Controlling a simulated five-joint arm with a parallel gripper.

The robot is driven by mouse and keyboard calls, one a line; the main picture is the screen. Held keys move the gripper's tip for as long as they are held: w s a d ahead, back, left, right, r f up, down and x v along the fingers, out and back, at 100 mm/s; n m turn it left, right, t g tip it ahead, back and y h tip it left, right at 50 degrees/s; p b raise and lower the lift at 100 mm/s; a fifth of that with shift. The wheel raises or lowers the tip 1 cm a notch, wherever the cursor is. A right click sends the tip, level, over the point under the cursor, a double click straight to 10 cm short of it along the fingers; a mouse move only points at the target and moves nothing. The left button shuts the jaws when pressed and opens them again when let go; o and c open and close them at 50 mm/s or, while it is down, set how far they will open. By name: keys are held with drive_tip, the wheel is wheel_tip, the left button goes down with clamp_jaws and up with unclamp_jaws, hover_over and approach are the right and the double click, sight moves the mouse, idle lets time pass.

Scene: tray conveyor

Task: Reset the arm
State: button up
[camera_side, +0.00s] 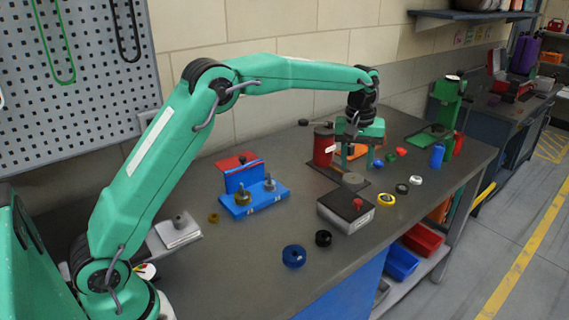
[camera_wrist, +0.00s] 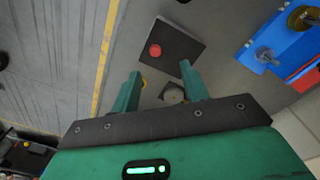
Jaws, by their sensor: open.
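My gripper (camera_side: 356,165) is over the far right part of the grey bench, hanging from my stretched green arm with its fingers pointing down. The wrist view shows its two green fingers (camera_wrist: 159,70) spread apart with nothing held between them. A grey box with a dark top and a red knob (camera_side: 345,216) stands in front of the gripper. The same box (camera_wrist: 180,50) lies ahead of the fingertips in the wrist view.
A red cylinder (camera_side: 323,146) stands close left of the gripper. A blue holder (camera_side: 255,201) with pegs sits mid-bench. Several rings, including a blue one (camera_side: 293,256), lie near the front edge. A green stand (camera_side: 447,115) and blue cylinder (camera_side: 437,156) are to the right.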

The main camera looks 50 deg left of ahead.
drive_tip(key=s+a+r+m+t, duration=0.1)
drive_tip(key=s+r+m, duration=0.1)
drive_tip(key=s+r, duration=0.5)
drive_tip(key=s+a+r+m+t, duration=0.2)
drive_tip(key=s+r, duration=0.1)
drive_tip(key=s, duration=0.7)
drive_tip(key=s+f+m+t, duration=0.1)
drive_tip(key=s+f+m, duration=0.1)
drive_tip(key=s, duration=0.7)
drive_tip(key=s+f+m+t, duration=0.1)
drive_tip(key=s+f+m, duration=0.1)
drive_tip(key=s, duration=0.7)
drive_tip(key=shift+s+a+f, duration=0.35)
drive_tip(key=shift+a, duration=0.1)
